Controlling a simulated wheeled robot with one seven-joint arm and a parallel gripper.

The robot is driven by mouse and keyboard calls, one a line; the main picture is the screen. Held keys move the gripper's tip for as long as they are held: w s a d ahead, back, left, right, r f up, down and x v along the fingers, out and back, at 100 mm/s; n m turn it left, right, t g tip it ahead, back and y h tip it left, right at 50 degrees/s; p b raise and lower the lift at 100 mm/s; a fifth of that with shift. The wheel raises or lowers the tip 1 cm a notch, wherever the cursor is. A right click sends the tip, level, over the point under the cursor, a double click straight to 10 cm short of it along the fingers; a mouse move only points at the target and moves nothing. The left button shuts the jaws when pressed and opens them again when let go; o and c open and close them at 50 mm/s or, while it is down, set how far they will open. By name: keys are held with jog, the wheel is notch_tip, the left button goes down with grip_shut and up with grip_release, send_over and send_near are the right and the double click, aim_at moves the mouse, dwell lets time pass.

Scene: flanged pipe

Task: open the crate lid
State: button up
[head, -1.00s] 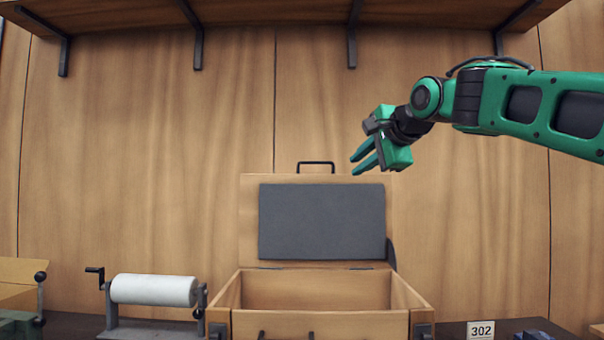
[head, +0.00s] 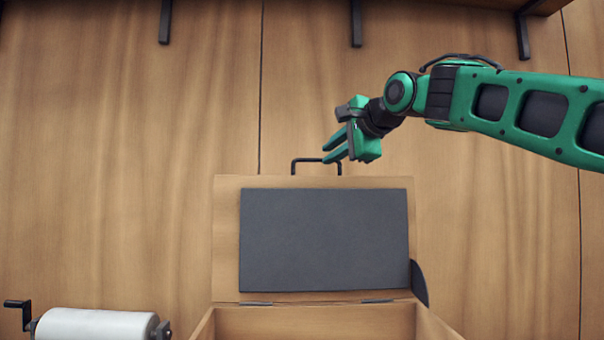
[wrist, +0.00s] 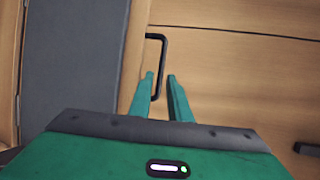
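The wooden crate (head: 325,322) shows at the bottom of the head view, with its inside open to view. Its lid (head: 226,240) stands upright at the back, with a dark grey panel (head: 325,240) on its inner face. A black handle (head: 304,161) sits on the lid's top edge; it also shows in the wrist view (wrist: 163,62). My green gripper (head: 337,147) is at the handle's right end, above the lid.
A white roll (head: 95,325) on a crank stand is at the lower left. A wooden wall (head: 120,150) stands behind, with shelf brackets (head: 356,25) at the top. The space left of my gripper is clear.

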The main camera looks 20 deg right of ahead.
jog(key=x, duration=1.1)
jog(key=shift+a, duration=0.25)
jog(key=shift+c, duration=0.3)
jog(key=shift+s, duration=0.1)
grip_shut()
